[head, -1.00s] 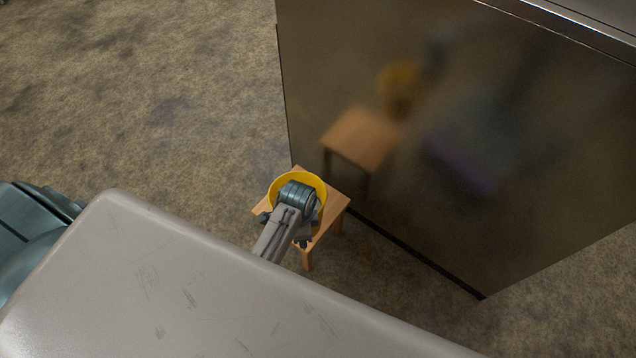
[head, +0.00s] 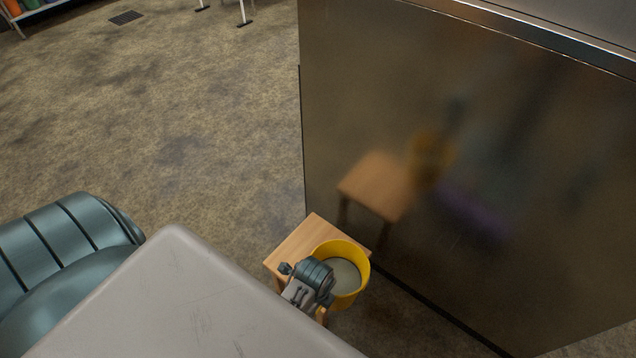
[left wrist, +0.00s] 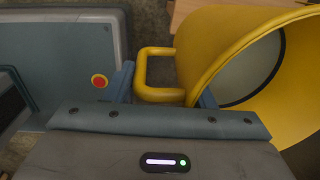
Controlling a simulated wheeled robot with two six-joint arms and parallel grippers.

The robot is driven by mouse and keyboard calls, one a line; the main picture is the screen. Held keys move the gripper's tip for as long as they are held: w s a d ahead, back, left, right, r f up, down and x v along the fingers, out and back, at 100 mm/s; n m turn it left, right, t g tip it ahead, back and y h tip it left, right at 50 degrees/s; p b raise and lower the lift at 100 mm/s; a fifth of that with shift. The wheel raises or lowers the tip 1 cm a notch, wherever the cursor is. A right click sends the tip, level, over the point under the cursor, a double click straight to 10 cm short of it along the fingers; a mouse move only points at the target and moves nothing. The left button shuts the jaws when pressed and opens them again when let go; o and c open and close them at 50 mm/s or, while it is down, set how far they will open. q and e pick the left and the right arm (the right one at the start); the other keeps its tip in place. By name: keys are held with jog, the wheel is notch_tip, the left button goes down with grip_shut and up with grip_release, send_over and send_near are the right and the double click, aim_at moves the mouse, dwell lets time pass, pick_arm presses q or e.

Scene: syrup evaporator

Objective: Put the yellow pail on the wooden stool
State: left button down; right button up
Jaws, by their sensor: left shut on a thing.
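The yellow pail (head: 358,281) is at the right front side of the wooden stool (head: 303,240) in the head view and overlaps its seat edge. I see into its pale inside, and it looks roughly upright. I cannot tell whether its base touches the seat. My left gripper (head: 311,278) is at the pail's left side. In the left wrist view, the left gripper (left wrist: 165,92) is shut on the yellow pail's handle (left wrist: 148,72), with the pail body (left wrist: 208,45) to the right. A strip of the stool (left wrist: 183,10) shows at the top there. My right gripper is out of view.
A large dark metal cabinet (head: 450,120) stands just right of the stool and reflects the stool and pail. The floor (head: 190,130) left of and behind the stool is clear. A shelf (head: 45,12) and thin white legs (head: 242,12) are far back.

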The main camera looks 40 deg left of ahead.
pick_arm(q)
jog(key=shift+s+f+m, duration=0.2)
jog(key=shift+f+m, duration=0.05)
jog(key=shift+m, duration=0.05)
jog(key=shift+a, duration=0.15)
jog(key=w+a+f, duration=0.5)
jog(key=w+a, duration=0.4)
jog(key=a, duration=0.3)
jog(key=shift+a+b, duration=0.35)
jog(key=shift+b, duration=0.1)
jog(key=c, duration=0.6)
grip_release()
jog(key=shift+s+f, duration=0.1)
jog(key=shift+s, duration=0.1)
jog(key=shift+c, duration=0.2)
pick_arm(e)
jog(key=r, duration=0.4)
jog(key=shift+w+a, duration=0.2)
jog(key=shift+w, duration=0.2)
